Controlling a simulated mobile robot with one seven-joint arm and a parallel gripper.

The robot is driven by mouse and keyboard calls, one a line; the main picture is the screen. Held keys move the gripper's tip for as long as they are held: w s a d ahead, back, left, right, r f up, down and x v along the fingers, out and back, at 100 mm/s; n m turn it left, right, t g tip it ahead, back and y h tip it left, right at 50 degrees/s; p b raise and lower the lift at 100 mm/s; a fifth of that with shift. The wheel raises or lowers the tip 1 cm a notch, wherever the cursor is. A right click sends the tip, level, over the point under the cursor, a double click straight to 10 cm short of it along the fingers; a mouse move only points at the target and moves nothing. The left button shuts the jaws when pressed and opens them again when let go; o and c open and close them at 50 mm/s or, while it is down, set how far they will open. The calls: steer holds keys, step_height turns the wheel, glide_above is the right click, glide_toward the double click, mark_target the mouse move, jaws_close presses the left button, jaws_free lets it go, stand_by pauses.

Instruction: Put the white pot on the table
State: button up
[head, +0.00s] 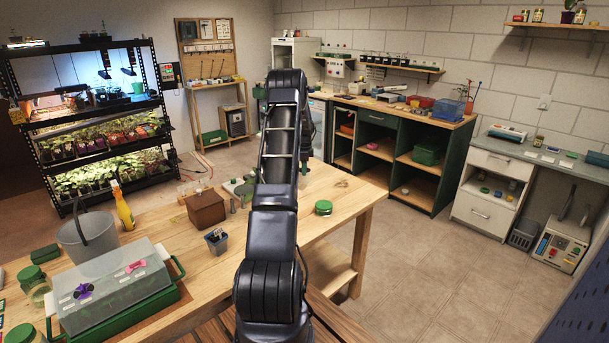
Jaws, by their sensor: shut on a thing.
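The wooden table (340,192) stands in front of me, with a clear patch of top to the right of my arm. I cannot make out a white pot anywhere in the head view. My own dark arm rises through the middle of the picture and covers part of the table and the room behind it.
A seedling rack (75,208) stands behind left. Floor at right is open.

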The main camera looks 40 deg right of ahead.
steer(key=shift+f, duration=1.8)
steer(key=shift+f, duration=0.15)
steer(key=o, duration=1.2)
step_height(320, 180, up, 12)
steer(key=shift+r, duration=0.15)
